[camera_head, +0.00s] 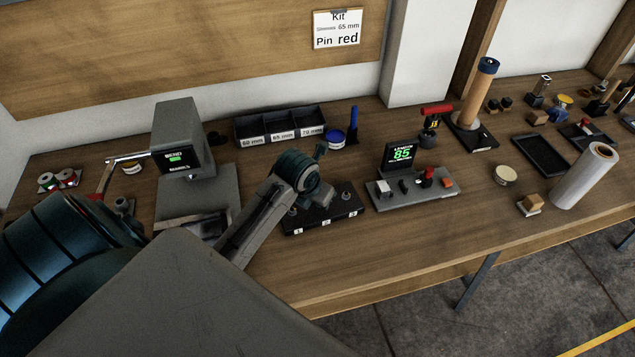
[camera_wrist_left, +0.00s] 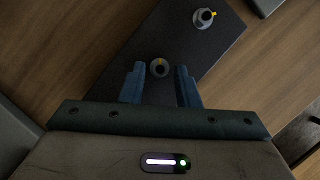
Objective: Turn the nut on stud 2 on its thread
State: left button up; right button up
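A black stud plate (camera_head: 335,222) with white labels 1, 2 and 3 lies on the bench, also in the left wrist view (camera_wrist_left: 175,35). In the head view, one stud (camera_head: 292,211) shows near label 1 and another (camera_head: 346,197) near label 3. My left gripper (camera_head: 321,200) hangs over the middle, hiding stud 2. In the left wrist view, a round grey nut on a stud (camera_wrist_left: 159,69), with a small orange mark, sits between the open fingers (camera_wrist_left: 160,67), with gaps both sides. Another nut with a yellow mark (camera_wrist_left: 203,18) is farther up the plate. My right gripper is not visible.
A grey tester reading 85 (camera_head: 410,187) stands close right of the plate. A grey bending machine (camera_head: 185,150) stands left, behind my left arm. A black sleeve bin (camera_head: 280,124) is behind. Bare bench lies in front of the plate.

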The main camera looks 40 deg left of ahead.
pick_arm(q)
jog(key=shift+o, duration=0.7)
jog(key=shift+r, duration=0.1)
jog(key=shift+r, duration=0.25)
jog(key=b+v, duration=0.1)
jog(key=v, duration=0.9)
jog(key=shift+s, duration=0.15)
